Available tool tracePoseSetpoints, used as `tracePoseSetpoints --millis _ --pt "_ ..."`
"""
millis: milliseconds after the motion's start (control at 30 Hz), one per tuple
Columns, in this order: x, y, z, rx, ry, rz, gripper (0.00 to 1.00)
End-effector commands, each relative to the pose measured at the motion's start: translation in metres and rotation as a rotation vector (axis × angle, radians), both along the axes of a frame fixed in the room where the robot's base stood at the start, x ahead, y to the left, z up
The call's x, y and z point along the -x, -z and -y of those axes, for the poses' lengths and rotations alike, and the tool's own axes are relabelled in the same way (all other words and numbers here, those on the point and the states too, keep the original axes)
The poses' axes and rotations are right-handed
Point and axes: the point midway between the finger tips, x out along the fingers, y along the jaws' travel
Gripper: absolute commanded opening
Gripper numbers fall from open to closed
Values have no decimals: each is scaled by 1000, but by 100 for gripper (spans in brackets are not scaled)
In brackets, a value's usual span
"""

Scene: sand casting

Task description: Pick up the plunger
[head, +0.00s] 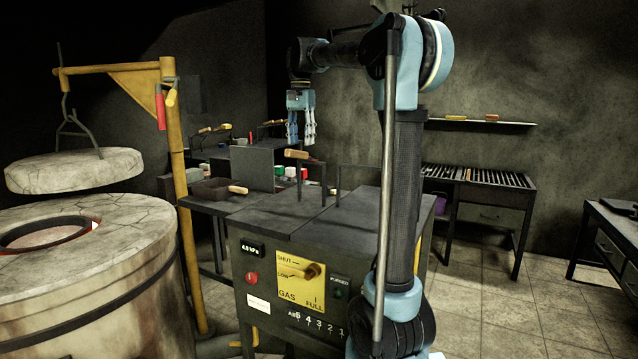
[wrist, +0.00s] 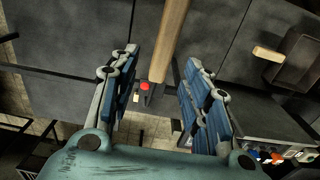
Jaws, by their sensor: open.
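A pale wooden handle (head: 297,154), which looks like the plunger's, lies level above the dark bench in the head view, with dark metal below it. In the wrist view the wooden handle (wrist: 172,35) runs from the top edge down to between my fingers. Its other end is out of that view. In the wrist view my gripper (wrist: 158,68) is open, with one finger on each side of the handle's near end. The fingers hold nothing.
A dark pan (head: 208,189) with a wooden handle sits left on the bench. A round furnace (head: 90,290) and yellow hoist post (head: 175,150) stand at left. The gas control cabinet (head: 300,270) stands in front. Thin upright rods (head: 338,185) rise near the handle.

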Motion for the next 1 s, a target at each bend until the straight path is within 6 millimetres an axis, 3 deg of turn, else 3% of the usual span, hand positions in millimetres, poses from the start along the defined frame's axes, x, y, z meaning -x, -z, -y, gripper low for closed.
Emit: tracePoseSetpoints --millis 267,600,900,1000 --pt "-1 17 0 0 0 0 43" --pt "-2 57 -1 0 0 0 43" --pt "-2 61 -1 0 1 0 43" --pt "-2 61 -1 0 1 0 23"
